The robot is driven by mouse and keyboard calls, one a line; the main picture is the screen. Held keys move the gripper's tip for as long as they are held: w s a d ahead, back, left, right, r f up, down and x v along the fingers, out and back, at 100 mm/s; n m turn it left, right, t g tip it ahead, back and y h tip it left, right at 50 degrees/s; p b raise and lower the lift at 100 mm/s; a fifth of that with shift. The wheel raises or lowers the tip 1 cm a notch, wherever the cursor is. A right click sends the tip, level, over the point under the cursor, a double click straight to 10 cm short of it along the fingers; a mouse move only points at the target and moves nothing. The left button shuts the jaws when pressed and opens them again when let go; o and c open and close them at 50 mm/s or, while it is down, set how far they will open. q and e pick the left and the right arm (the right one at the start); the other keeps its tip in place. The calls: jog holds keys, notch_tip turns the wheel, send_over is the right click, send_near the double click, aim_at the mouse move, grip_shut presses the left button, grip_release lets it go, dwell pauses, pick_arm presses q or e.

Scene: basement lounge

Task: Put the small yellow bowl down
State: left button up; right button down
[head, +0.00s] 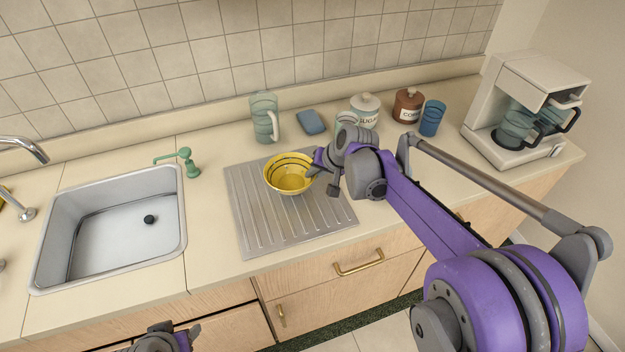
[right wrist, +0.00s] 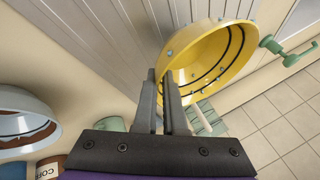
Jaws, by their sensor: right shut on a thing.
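The small yellow bowl (head: 288,175) has dark stripes inside its rim and is over the grey ridged drainboard (head: 254,217) to the right of the sink. My right gripper (head: 314,168) is shut on the right side of its rim. In the right wrist view the bowl (right wrist: 212,52) shows at the fingertips (right wrist: 165,78), with one finger on each side of its wall. The bowl looks roughly upright; I cannot tell whether its base touches the drainboard. Part of my left gripper (head: 172,338) shows at the bottom edge of the head view; its fingers are not clear.
The sink (head: 60,235) with a curved tap lies to the left, a green soap dispenser (head: 188,160) beside it. The drainboard's front is clear.

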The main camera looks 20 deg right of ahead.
jog(key=shift+f, duration=1.2)
jog(key=shift+f, duration=0.1)
jog(key=c, duration=1)
grip_release()
jog(key=shift+r, duration=0.2)
jog(key=v, duration=1.2)
jog(key=s+a+f+n+h, duration=0.1)
jog(key=s+f, duration=0.4)
jog(key=s, duration=0.6)
jog(key=s+a+f+n+h, duration=0.2)
jog(key=s+f, duration=0.4)
jog(key=s, duration=0.6)
jog(key=shift+a+n+g+p, duration=0.3)
jog(key=shift+a+n, duration=0.55)
jog(key=shift+n, duration=0.25)
